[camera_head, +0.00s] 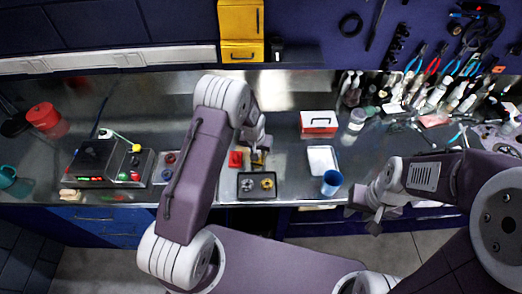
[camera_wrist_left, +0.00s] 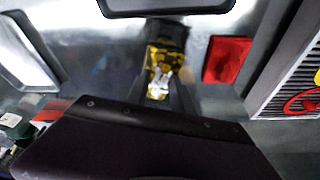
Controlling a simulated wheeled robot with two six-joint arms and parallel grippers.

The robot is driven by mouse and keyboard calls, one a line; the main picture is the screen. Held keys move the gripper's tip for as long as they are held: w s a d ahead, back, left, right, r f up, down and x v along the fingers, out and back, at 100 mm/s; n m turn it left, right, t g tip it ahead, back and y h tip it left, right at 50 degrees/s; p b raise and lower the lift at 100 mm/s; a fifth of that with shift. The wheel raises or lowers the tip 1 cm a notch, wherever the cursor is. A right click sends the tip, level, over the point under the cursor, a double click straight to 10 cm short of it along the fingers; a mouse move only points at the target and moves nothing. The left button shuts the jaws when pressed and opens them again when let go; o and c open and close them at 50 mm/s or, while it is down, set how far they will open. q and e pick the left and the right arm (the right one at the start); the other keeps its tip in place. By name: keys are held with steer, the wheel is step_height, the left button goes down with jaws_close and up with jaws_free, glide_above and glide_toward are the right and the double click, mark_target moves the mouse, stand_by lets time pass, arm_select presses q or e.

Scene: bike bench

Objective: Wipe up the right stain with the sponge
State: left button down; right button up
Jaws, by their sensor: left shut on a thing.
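My left gripper (camera_head: 259,160) is low over the middle of the metal bench. It is shut on a small yellow and dark block, which looks like the sponge (camera_wrist_left: 160,75), seen between the fingers in the left wrist view. In the head view the arm partly covers it. A dark patch lies just beyond the block in the wrist view; I cannot tell if it is a stain or shadow. No stain is clearly visible in either view. My right gripper (camera_head: 366,203) is off the bench's front edge at right, away from the sponge; its fingers are too small to judge.
A red pad (camera_head: 236,159) lies just left of the left gripper, with a black tray (camera_head: 257,196) in front. A white tray (camera_head: 322,160), blue cup (camera_head: 331,183) and red-and-white box (camera_head: 319,122) stand to the right. Bottles and tools crowd the far right.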

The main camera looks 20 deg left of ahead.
arm_select(q)
steer(key=shift+a, duration=0.2)
steer(key=shift+w+d+f+b, duration=0.15)
steer(key=shift+d+b, duration=0.2)
steer(key=shift+d, duration=0.35)
steer(key=shift+w+d, duration=0.15)
steer(key=shift+d, duration=0.6)
steer(key=shift+a, duration=0.15)
